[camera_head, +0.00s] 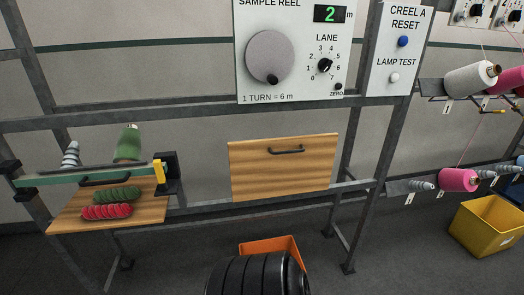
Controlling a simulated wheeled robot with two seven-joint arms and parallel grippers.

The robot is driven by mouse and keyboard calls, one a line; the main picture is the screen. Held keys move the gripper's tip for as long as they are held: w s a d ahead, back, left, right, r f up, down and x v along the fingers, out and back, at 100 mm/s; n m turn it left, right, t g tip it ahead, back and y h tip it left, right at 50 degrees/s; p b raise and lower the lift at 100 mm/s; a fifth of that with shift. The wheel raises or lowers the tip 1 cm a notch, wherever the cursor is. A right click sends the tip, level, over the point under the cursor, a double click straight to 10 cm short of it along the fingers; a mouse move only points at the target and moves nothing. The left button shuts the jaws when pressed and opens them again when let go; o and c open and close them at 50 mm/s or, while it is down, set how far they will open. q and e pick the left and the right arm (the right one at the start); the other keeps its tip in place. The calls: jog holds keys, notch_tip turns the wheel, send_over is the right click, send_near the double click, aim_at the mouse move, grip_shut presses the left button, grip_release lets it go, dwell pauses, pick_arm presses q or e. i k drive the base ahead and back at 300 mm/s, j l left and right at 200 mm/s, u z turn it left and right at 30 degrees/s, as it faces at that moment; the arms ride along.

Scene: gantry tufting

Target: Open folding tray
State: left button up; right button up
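A wooden panel with a black bar handle (286,150) near its top edge hangs nearly upright on the grey metal frame; it looks like the folding tray (255,178), folded up. A second wooden board (72,220) lies flat at the left, with a dark handle behind the yarn on it. Neither of my grippers is in view, and nothing touches the upright panel.
Green yarn (117,194) and red yarn (106,212) lie on the left board below a green bar. An orange bin (272,245) sits on the floor under the panel. A yellow bin (490,226) stands at right. The SAMPLE REEL board (292,50) is above.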

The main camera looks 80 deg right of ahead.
aim_at(273, 167)
jog(key=z, duration=2.85)
